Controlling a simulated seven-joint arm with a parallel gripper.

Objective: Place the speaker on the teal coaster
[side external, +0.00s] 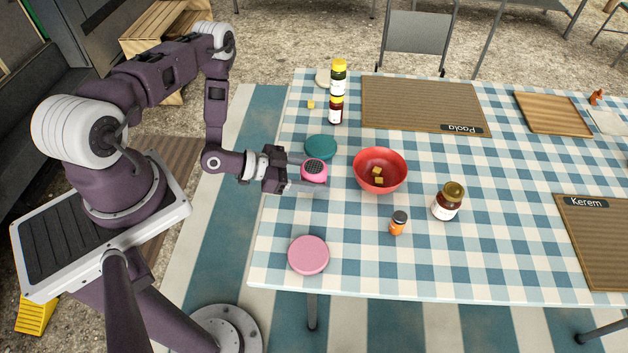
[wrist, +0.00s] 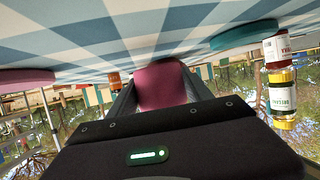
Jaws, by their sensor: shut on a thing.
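The speaker (side external: 314,171) is pink with a dark grille on top. My gripper (side external: 312,178) is shut on it, with a finger on either side. In the wrist view the pink speaker (wrist: 160,86) sits between the fingers. The teal coaster (side external: 321,147) lies on the checked tablecloth just behind the speaker, and nothing stands on it. In the wrist view the teal coaster (wrist: 244,36) shows at upper right. Whether the speaker touches the cloth is hard to tell.
A red bowl (side external: 380,171) with yellow cubes stands close right of my gripper. A pink coaster (side external: 308,255) lies in front. An orange bottle (side external: 398,223) and a brown jar (side external: 447,201) stand to the right. Yellow-capped bottles (side external: 338,78) stand behind the teal coaster.

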